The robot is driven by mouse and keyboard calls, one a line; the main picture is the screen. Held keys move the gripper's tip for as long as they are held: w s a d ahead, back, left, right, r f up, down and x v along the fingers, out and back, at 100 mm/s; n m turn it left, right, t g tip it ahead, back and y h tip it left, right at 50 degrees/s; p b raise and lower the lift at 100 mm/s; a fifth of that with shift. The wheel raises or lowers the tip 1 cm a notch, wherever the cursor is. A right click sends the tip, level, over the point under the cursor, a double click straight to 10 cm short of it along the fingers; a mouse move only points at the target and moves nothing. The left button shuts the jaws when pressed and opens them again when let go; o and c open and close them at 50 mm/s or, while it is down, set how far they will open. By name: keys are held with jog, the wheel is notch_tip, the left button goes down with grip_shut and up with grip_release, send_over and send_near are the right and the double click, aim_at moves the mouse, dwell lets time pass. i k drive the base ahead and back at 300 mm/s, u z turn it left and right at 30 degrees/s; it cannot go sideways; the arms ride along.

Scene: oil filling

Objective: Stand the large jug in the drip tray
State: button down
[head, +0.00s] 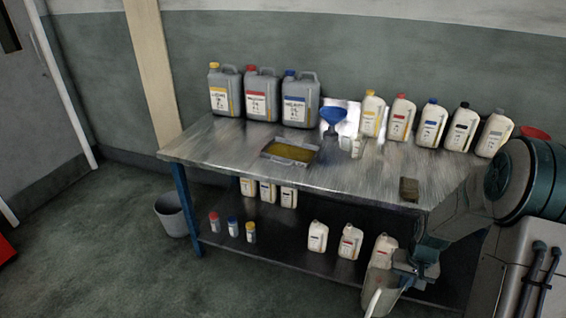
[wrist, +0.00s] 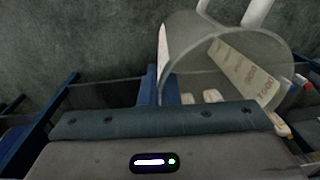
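The large jug (head: 378,281) is clear with a pale handle and hangs in front of the table's lower right part. My gripper (head: 408,270) is at its upper right side and appears shut on it; the fingertips are hard to make out. In the wrist view the jug (wrist: 178,62) shows its open round mouth, a printed scale strip and the handle on the side away from my gripper. The drip tray (head: 267,155) is a shallow rectangular tray with a yellowish floor, empty on the tabletop, up and left of the jug.
The metal table (head: 215,150) carries grey canisters (head: 262,95), a blue funnel (head: 333,115), small clear jugs, several white bottles (head: 400,118) and a dark block (head: 409,189). More bottles stand on the lower shelf (head: 280,257). A grey bucket (head: 175,215) stands left. The front-middle tabletop is clear.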

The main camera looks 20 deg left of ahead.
aim_at(294, 154)
jog(key=u, duration=2.2)
jog(key=i, duration=1.75)
jog(key=z, duration=1.65)
